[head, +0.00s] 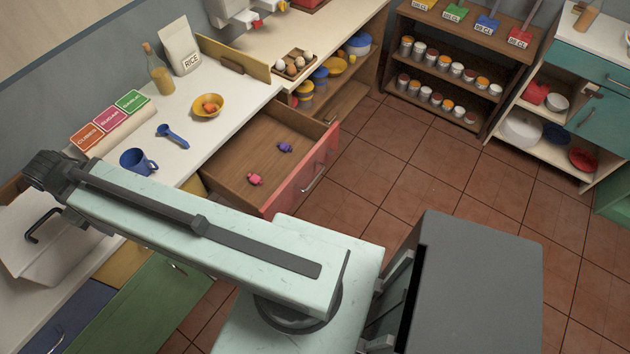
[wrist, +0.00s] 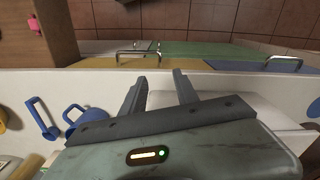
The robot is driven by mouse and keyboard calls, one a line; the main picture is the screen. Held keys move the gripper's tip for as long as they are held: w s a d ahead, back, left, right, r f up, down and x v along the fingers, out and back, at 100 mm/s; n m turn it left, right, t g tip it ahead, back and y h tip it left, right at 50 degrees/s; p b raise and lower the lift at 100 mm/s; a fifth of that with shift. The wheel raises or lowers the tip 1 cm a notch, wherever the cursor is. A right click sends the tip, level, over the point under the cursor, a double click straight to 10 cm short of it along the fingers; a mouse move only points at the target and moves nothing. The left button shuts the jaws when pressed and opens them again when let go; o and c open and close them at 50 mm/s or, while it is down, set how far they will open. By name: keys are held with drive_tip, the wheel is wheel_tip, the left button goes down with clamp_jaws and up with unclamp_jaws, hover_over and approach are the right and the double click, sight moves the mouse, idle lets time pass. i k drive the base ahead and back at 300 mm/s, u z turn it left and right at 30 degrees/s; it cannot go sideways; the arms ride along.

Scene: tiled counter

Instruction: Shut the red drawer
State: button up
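The red drawer (head: 308,178) stands pulled out from the counter in the head view, with its red front and metal handle facing the floor. A pink item (head: 255,179) and a purple item (head: 285,147) lie on its wooden bottom. Part of the wooden drawer (wrist: 62,38) shows at the upper left of the wrist view, with the pink item in it. My gripper (wrist: 159,78) is open, with nothing between its two fingers. It is over the counter's front edge, to one side of the drawer and apart from it. The head view does not show the fingers clearly.
A grey box-shaped block (head: 480,280) stands at the right. The tiled floor (head: 390,170) before the drawer is clear.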

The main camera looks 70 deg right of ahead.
sight(253, 148)
drive_tip(key=z, duration=1.55)
drive_tip(key=k, duration=1.3)
drive_tip(key=u, duration=0.65)
drive_tip(key=i, duration=1)
drive_tip(key=z, duration=0.05)
